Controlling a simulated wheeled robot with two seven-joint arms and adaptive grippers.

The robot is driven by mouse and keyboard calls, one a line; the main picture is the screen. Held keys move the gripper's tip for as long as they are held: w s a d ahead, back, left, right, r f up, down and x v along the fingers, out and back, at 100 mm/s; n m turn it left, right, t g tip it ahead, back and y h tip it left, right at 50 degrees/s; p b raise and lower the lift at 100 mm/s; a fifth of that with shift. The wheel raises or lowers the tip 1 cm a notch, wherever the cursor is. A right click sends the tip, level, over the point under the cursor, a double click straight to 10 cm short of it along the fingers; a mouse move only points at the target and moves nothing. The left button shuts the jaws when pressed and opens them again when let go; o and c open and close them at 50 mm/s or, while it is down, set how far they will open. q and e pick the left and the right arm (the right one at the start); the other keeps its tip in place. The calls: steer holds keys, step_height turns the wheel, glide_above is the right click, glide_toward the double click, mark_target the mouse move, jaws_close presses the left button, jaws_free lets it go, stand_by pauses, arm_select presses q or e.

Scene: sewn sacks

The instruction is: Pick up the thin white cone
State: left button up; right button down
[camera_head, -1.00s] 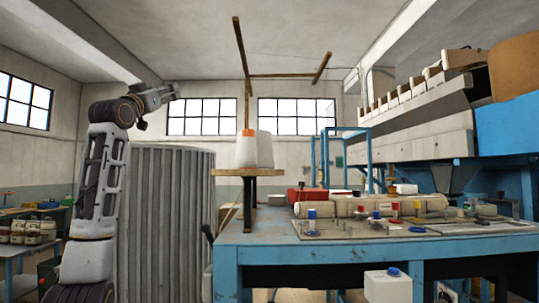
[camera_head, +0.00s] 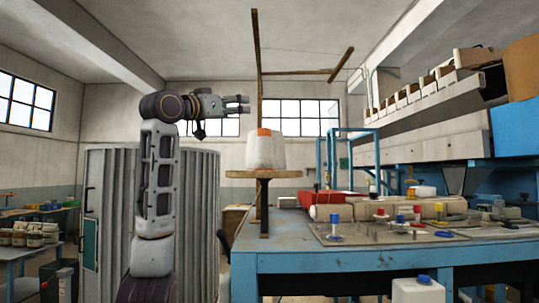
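My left gripper (camera_head: 243,104) is raised above and to the left of the cone, pointing right. Its two fingers look apart with nothing between them. It does not appear to touch the cone. My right gripper is not in view.
A wooden post (camera_head: 257,60) with a crossbar rises behind the stand. The blue table (camera_head: 340,260) at right holds red, blue and white parts and a long roll. A grey corrugated cabinet (camera_head: 105,220) stands behind my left arm. A white container (camera_head: 418,290) is low in front.

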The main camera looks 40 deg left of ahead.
arm_select(q)
steer(key=g, duration=0.2)
glide_toward(260, 130)
steer(key=s+r, duration=0.1)
steer(key=r, duration=0.1)
steer(key=shift+s+a+f+g+h, duration=0.1)
steer(key=shift+f+g+h, duration=0.1)
steer(key=shift+f, duration=0.2)
steer(key=shift+s+f+g+h, duration=0.15)
steer(key=shift+f+g+h, duration=0.05)
steer(key=shift+f, duration=0.2)
steer(key=shift+w, duration=0.1)
steer(key=w+p, duration=0.2)
steer(key=w, duration=0.5)
steer(key=shift+w+a+r, duration=0.1)
steer(key=shift+a, duration=0.05)
steer(key=shift+w, duration=0.65)
steer(key=shift+w+a+p, duration=0.2)
steer(key=shift+w+p, duration=0.75)
steer(key=shift+w, duration=0.5)
steer(key=shift+w+p, duration=0.3)
steer(key=shift+w, duration=0.8)
